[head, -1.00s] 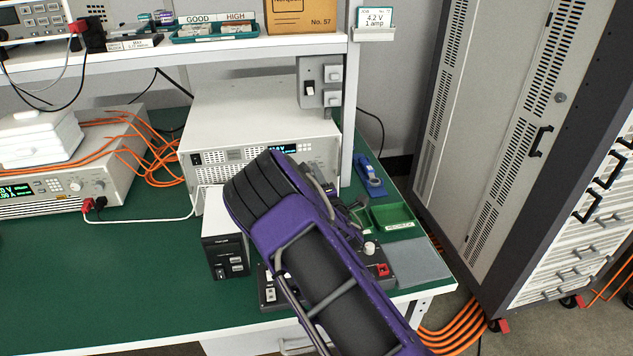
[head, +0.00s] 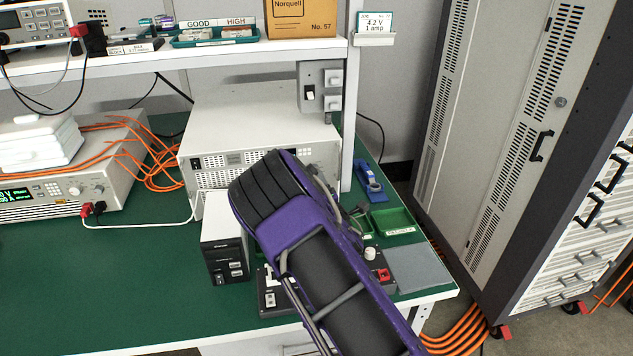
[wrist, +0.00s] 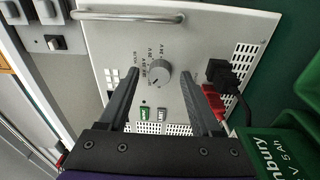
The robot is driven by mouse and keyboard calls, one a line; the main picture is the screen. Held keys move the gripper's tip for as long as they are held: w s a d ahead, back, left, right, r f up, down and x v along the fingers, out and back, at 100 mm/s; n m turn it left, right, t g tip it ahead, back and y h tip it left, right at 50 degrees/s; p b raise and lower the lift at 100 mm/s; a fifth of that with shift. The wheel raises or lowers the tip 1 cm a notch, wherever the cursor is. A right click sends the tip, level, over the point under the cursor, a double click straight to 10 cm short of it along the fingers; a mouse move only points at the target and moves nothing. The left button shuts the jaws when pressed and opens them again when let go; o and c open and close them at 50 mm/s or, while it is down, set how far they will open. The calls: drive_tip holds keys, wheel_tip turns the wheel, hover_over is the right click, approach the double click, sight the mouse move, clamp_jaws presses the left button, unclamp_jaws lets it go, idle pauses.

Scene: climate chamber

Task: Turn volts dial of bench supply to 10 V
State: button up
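The wrist view shows the light grey front panel of a supply (wrist: 205,50) close up. It carries a round grey dial (wrist: 158,74) with volt figures printed around it. The figures are small and the dial's pointer setting cannot be read. My gripper (wrist: 159,78) is open, with one dark finger to either side of the dial and gaps between them and it. Whether the fingertips reach the dial's depth is unclear. In the head view, my arm hides the dial and my fingers. A large grey instrument (head: 245,115) stands behind my arm.
In the wrist view, a red plug (wrist: 213,102) and a black plug (wrist: 222,75) sit beside the right finger. A metal handle (wrist: 128,17) crosses the panel's top. A green labelled object (wrist: 280,150) is close at lower right. A black-fronted box (head: 224,258) stands left of my arm.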

drive_tip(key=v, duration=1.7)
drive_tip(key=shift+s+d, duration=0.1)
drive_tip(key=shift+s, duration=0.1)
